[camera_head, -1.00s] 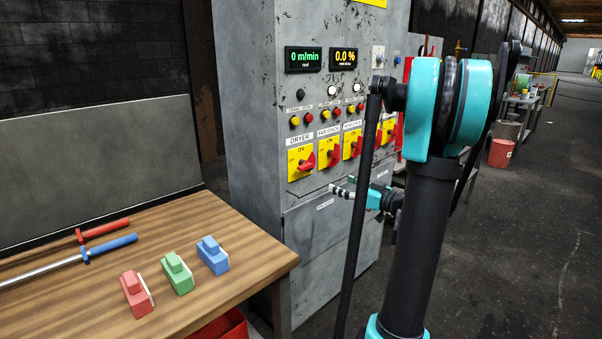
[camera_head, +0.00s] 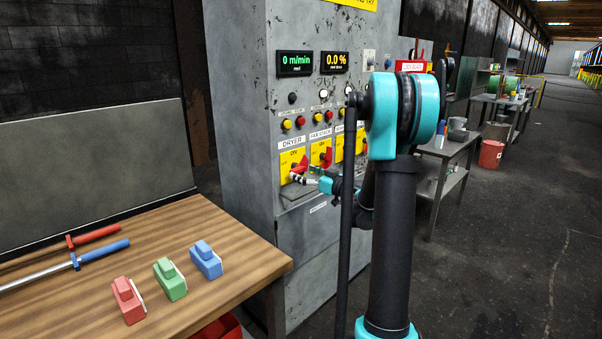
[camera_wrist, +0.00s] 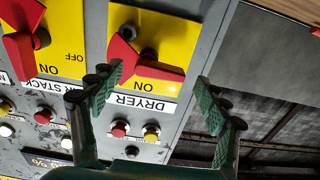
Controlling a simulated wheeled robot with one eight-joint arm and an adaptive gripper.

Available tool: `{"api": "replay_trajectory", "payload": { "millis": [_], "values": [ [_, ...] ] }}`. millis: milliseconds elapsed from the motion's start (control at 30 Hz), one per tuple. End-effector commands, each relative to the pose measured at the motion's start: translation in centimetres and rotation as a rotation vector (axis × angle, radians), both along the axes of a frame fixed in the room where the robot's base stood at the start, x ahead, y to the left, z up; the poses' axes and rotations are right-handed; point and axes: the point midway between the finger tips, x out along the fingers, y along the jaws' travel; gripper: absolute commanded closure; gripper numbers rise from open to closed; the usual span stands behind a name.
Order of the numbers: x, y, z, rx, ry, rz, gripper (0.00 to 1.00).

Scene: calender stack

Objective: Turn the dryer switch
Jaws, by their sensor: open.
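The dryer switch is a red rotary handle (camera_head: 300,166) on a yellow plate marked ON, under the DRYER label on the grey cabinet. In the wrist view, which is upside down, the dryer handle (camera_wrist: 150,62) lies slantwise across its plate.
The fan stack switch (camera_head: 326,157) is close on the right. Push buttons (camera_head: 300,121) and displays (camera_head: 295,63) are above. A wooden table (camera_head: 215,255) with red, green and blue blocks stands at the left.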

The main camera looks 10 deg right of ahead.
Motion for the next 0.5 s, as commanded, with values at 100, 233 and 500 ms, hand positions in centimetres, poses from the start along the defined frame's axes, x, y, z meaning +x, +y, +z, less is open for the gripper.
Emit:
{"api": "replay_trajectory", "payload": {
  "millis": [100,233,500],
  "values": [
    [1.0,0.8,0.0,0.000,0.000,0.001,0.24],
    [1.6,1.2,0.0,0.000,0.000,0.001,0.24],
    [1.7,1.2,0.0,0.000,0.000,0.000,0.24]
  ]
}}
